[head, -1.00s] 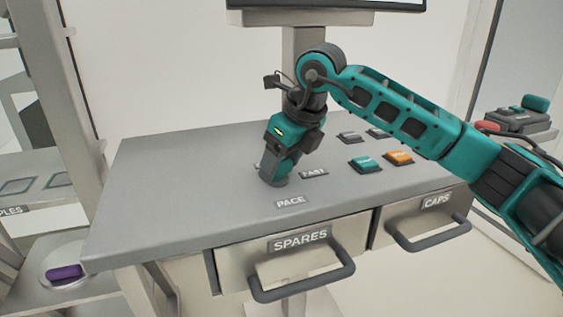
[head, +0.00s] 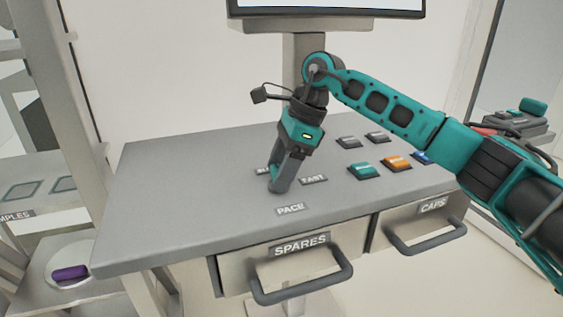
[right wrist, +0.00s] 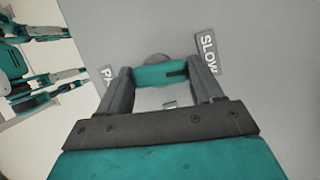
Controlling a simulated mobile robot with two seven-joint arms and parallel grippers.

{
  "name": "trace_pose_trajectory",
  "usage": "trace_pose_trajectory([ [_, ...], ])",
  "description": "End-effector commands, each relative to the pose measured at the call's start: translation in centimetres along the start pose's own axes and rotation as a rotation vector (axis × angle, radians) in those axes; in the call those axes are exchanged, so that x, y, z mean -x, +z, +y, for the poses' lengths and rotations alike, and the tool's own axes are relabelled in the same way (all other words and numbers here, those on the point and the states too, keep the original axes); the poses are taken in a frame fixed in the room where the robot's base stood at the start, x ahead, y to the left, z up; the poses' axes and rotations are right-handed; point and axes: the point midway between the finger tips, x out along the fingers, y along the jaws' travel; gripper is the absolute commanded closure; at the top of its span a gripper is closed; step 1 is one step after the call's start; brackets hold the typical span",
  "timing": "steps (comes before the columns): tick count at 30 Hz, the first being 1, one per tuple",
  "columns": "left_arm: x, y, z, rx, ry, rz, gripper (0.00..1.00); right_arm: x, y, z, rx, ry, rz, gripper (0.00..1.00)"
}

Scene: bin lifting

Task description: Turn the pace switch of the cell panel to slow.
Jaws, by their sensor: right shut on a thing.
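The pace switch shows in the right wrist view as a teal bar-shaped knob (right wrist: 160,75) with a dark mark at its right end. A grey round base shows partly behind it. My right gripper (right wrist: 163,80) is shut on the knob, one finger at each end. The dark mark points toward the finger beside the SLOW label (right wrist: 208,52). In the head view my right gripper (head: 279,188) reaches down to the panel top behind the PACE label (head: 290,209) and hides the knob. The FAST label (head: 313,180) is right of the fingers. My left gripper is not in view.
Teal (head: 365,170) and orange (head: 397,163) buttons, with grey ones behind, sit right of the switch on the grey panel top (head: 180,200). The SPARES drawer (head: 300,265) and CAPS drawer (head: 425,222) are below. A monitor post (head: 303,80) stands behind.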

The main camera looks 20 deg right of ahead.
Motion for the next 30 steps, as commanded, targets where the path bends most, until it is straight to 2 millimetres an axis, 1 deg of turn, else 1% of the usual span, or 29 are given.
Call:
trace_pose_trajectory([
  [9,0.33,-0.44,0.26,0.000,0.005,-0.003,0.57,0.15,0.14,-0.14,0.124,0.048,-0.001,0.65],
  [26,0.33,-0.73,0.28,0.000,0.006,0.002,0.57,0.10,0.12,-0.13,0.156,0.060,0.002,0.65],
  [27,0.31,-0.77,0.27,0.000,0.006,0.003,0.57,0.10,0.12,-0.13,0.156,0.060,0.002,0.33],
  [30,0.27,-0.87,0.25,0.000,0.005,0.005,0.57,0.09,0.12,-0.13,0.155,0.060,0.001,0.24],
])
